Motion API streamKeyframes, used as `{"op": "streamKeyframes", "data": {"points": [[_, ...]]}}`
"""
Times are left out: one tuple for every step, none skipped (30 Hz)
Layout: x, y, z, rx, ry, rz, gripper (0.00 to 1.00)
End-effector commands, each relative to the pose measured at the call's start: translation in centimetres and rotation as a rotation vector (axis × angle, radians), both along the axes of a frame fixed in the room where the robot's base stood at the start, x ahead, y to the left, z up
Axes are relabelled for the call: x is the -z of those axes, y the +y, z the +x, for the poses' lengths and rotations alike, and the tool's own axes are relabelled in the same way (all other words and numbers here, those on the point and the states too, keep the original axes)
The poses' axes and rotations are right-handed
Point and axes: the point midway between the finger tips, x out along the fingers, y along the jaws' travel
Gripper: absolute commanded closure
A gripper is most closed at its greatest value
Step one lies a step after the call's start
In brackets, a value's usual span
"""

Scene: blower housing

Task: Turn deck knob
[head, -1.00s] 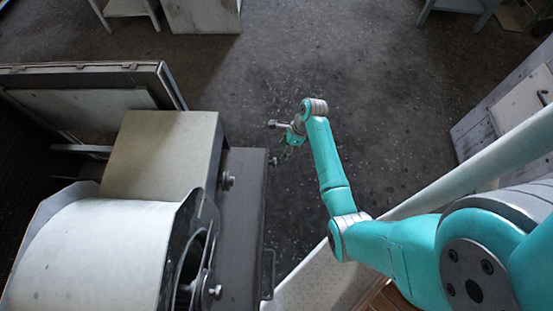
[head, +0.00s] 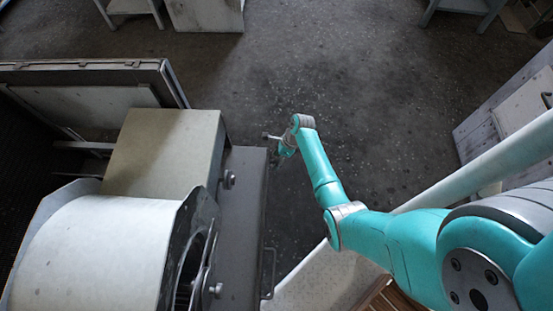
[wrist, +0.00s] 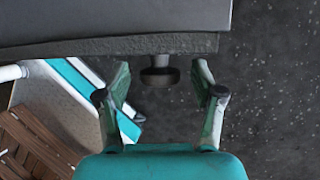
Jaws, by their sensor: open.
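The deck knob (wrist: 160,77) is a small dark round knob on a short stem, standing out from the edge of the grey deck (wrist: 120,44) in the wrist view. My gripper (wrist: 163,82) is open, with one green finger on each side of the knob and a visible gap on both sides. The fingers do not appear to touch it. In the head view my gripper (head: 286,150) is at the right edge of the deck (head: 240,195), and the knob is small and hard to make out there.
A blower housing (head: 95,245) and a beige box (head: 160,150) stand on the left. A handle (head: 269,272) juts from the deck edge nearer me. Open floor (head: 370,110) lies beyond and right.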

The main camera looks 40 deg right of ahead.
Motion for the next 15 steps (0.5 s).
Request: {"op": "streamKeyframes", "data": {"points": [[0.12, 0.06, 0.03, 0.000, 0.000, 0.000, 0.33], [0.17, 0.09, 0.04, 0.000, 0.000, 0.000, 0.33], [0.19, 0.10, 0.05, 0.000, 0.000, 0.000, 0.33], [0.20, 0.09, 0.06, 0.000, 0.000, 0.000, 0.33], [0.21, 0.10, 0.06, 0.000, 0.000, 0.000, 0.33], [0.20, 0.09, 0.06, 0.000, -0.001, -0.001, 0.33], [0.20, 0.10, 0.05, 0.000, -0.001, -0.001, 0.33], [0.20, 0.10, 0.05, 0.000, 0.000, 0.000, 0.33], [0.20, 0.10, 0.05, 0.000, 0.000, 0.000, 0.33], [0.19, 0.10, 0.05, 0.000, 0.000, 0.000, 0.40], [0.19, 0.10, 0.05, 0.000, 0.000, 0.000, 0.48], [0.19, 0.10, 0.04, 0.000, 0.000, 0.000, 0.58], [0.19, 0.10, 0.03, 0.000, 0.000, 0.000, 0.65], [0.19, 0.10, 0.03, 0.000, 0.000, 0.000, 0.73], [0.19, 0.10, 0.03, 0.000, 0.000, 0.000, 0.83]]}}
